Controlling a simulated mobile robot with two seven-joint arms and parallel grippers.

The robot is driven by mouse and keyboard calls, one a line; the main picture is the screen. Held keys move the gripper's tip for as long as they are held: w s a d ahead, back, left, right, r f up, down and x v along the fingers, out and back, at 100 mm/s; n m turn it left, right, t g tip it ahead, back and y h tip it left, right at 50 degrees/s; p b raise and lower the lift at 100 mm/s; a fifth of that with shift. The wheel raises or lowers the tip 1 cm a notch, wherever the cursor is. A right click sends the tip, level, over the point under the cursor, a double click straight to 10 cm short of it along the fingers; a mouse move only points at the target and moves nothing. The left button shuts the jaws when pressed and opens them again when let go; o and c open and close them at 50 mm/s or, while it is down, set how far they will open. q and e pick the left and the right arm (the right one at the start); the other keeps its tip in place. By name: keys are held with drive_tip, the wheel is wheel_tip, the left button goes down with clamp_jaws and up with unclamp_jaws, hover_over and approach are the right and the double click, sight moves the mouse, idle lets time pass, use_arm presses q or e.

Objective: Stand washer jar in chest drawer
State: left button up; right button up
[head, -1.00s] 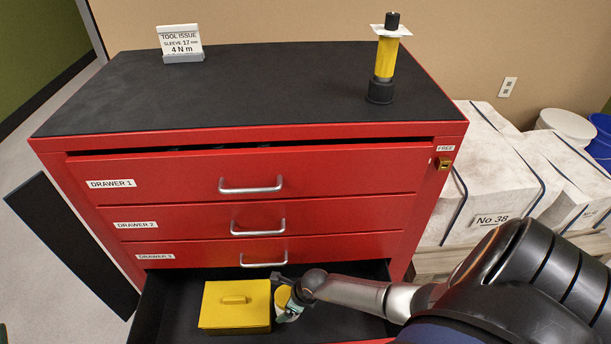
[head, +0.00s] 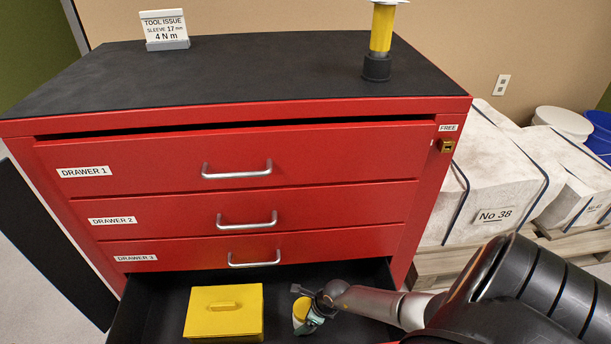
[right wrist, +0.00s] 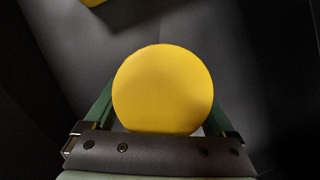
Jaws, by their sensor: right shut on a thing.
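The washer jar (head: 300,310) has a yellow round lid and a pale body. It is in or just above the open bottom drawer (head: 285,278), to the right of a yellow box. My right gripper (head: 308,316) is shut on the jar. In the right wrist view the jar's yellow lid (right wrist: 162,88) sits between the two green fingers, with dark drawer surface behind it. I cannot tell whether the jar's base touches the drawer floor. My left gripper is not in view.
A yellow lidded box (head: 224,312) stands in the drawer left of the jar. The red chest (head: 240,190) has shut-looking drawers above. A yellow-black tool (head: 381,40) and a sign (head: 164,30) stand on top. White wrapped blocks (head: 490,175) lie right.

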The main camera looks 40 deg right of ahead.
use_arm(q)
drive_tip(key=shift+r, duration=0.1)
use_arm(e)
drive_tip(key=o, duration=1.2)
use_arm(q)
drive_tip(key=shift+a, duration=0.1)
use_arm(e)
drive_tip(key=shift+r, duration=0.1)
use_arm(q)
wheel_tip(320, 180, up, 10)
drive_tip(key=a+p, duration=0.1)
drive_tip(key=p, duration=0.7)
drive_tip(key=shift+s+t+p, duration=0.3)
drive_tip(key=shift+p, duration=0.05)
use_arm(e)
drive_tip(key=v, duration=1.2)
